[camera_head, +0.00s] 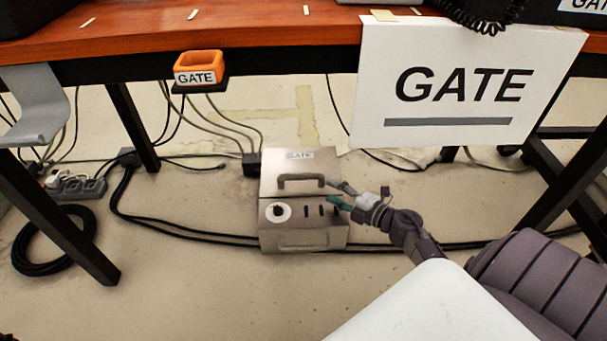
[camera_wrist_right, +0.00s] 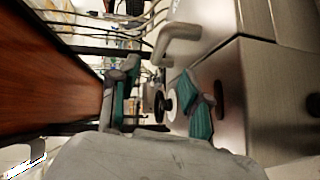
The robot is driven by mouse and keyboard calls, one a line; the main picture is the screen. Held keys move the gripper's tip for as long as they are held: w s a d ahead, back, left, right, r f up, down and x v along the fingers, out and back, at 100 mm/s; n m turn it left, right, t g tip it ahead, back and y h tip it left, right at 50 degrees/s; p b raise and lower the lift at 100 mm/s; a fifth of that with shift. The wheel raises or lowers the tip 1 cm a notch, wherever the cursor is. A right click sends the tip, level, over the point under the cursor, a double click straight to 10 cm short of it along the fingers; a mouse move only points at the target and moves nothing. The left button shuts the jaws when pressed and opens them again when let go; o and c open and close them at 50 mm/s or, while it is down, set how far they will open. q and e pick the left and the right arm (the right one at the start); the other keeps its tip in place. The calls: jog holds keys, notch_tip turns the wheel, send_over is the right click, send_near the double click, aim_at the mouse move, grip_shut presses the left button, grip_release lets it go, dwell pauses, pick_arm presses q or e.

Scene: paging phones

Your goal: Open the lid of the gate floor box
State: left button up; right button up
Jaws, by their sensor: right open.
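The gate floor box (camera_head: 330,235) is a metal box on the floor below the table, with a "GATE" label on its top. Its lid (camera_head: 285,170) appears closed and carries a raised handle (camera_head: 300,179). The handle also shows in the right wrist view (camera_wrist_right: 176,42). A round white dial plate with a black knob (camera_head: 277,211) is on the sloped front. My right gripper (camera_head: 339,194) is open at the box's right side, just right of the handle and apart from it. Its teal-padded fingers (camera_wrist_right: 160,100) show in the right wrist view. My left gripper is not in view.
The wooden table (camera_head: 270,33) overhangs the box, with a hanging "GATE" sign (camera_head: 450,85) and an orange holder (camera_head: 199,67). Black cables (camera_head: 185,231) run along the floor. A power strip (camera_head: 80,187) and coiled cable (camera_head: 53,240) lie left. Floor in front is clear.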

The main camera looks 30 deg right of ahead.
aim_at(307, 179)
jog(key=b+x, duration=0.5)
jog(key=x, duration=0.6)
jog(key=shift+f, duration=0.2)
jog(key=shift+w+a, duration=0.1)
jog(key=shift+w, duration=0.35)
grip_shut()
